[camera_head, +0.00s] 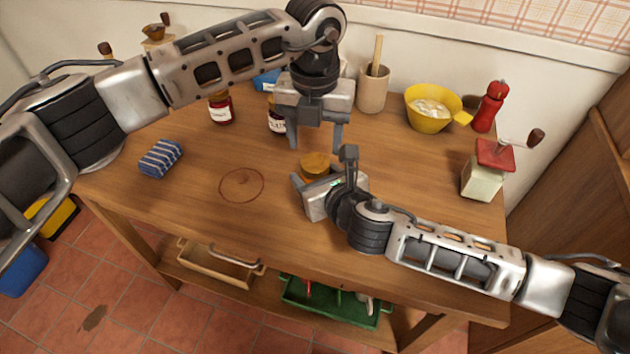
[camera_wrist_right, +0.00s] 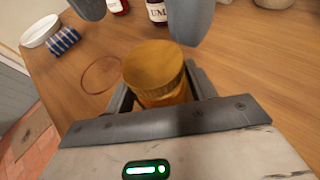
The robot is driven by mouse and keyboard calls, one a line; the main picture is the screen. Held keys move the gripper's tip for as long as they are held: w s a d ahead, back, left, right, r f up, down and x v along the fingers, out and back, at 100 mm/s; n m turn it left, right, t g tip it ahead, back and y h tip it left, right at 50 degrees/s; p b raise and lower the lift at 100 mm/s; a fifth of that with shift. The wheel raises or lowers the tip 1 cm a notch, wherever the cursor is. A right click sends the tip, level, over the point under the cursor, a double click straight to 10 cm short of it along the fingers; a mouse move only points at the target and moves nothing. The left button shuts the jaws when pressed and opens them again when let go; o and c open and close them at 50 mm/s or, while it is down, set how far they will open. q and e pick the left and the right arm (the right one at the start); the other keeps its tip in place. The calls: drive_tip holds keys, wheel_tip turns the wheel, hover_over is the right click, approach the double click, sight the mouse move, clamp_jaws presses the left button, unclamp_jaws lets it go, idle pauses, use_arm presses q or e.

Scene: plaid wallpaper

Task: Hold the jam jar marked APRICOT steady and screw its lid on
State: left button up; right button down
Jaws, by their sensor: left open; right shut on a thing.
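A jam jar with amber contents (camera_wrist_right: 165,97) stands between the fingers of my right gripper (camera_head: 326,184), which is shut on its body. A gold-coloured lid (camera_head: 315,163) sits on top of the jar; the wrist view also shows this lid (camera_wrist_right: 153,66). I cannot tell how tightly it is seated. The jar's label is hidden, so the word APRICOT cannot be read. My left gripper (camera_head: 315,139) is open and empty, pointing down above the lid and apart from it. Its two fingertips (camera_wrist_right: 145,14) show at the top of the right wrist view.
A red jam jar (camera_head: 221,110) and a dark jar (camera_head: 277,123) stand behind. A striped cloth (camera_head: 160,158) and a ring stain (camera_head: 241,185) are at left. A beige pot (camera_head: 373,92), yellow bowl (camera_head: 428,122), red mill (camera_head: 489,107) and grinder (camera_head: 482,182) stand right. The front-left tabletop is clear.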

sight(315, 162)
use_arm(q)
wheel_tip(315, 162, up, 4)
drive_tip(key=n, duration=0.3)
drive_tip(key=shift+f, duration=0.25)
drive_tip(key=shift+f, duration=0.1)
drive_tip(key=shift+f, duration=3.95)
drive_tip(key=c, duration=0.8)
drive_tip(key=m, duration=0.3)
drive_tip(key=shift+c, duration=0.2)
